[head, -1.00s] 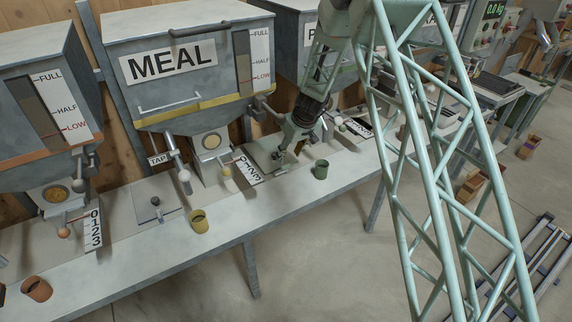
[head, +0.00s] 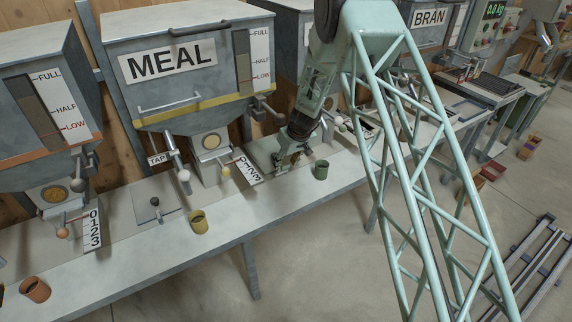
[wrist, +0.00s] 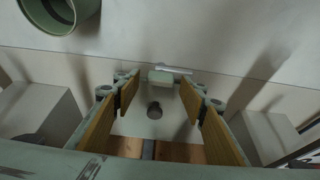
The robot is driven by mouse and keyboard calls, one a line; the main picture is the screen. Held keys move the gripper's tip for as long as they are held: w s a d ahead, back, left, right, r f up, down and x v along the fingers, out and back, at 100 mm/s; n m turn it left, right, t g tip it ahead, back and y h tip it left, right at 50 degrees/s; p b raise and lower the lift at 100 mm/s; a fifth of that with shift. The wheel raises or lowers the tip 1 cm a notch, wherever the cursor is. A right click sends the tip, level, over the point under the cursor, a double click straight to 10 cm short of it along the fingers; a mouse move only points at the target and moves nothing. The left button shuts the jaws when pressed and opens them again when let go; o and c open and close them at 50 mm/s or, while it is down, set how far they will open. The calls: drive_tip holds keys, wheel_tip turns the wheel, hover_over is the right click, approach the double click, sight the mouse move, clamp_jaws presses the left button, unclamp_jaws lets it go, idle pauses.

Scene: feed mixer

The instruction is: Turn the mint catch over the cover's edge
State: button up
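The small mint catch (wrist: 161,77) shows in the wrist view just beyond my fingertips, centred between them. A pale thin bar (wrist: 178,70) lies right behind it. The pale cover (wrist: 135,122) lies below, between my fingers, with a dark round knob (wrist: 154,110) on it. The catch appears to be at the cover's far edge; whether it overlaps that edge is unclear. My gripper (wrist: 160,92) is open, with nothing between its two pads. In the head view my gripper (head: 288,162) is low over the bench beside the green cup and hides the catch.
A green cup (head: 321,170) stands close by on the bench; it also shows in the wrist view (wrist: 52,12). A yellow cup (head: 198,222) and the MEAL hopper (head: 170,65) are to the left. Pale blocks flank my fingers (wrist: 38,112).

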drive_tip(key=c, duration=0.9)
drive_tip(key=shift+m+h+p, duration=0.3)
drive_tip(key=shift+m+p, duration=0.5)
drive_tip(key=shift+p, duration=1.1)
drive_tip(key=shift+m+p, duration=0.7)
drive_tip(key=shift+p, duration=2.6)
drive_tip(key=o, duration=0.9)
drive_tip(key=shift+s+t, duration=0.1)
drive_tip(key=shift+t, duration=0.2)
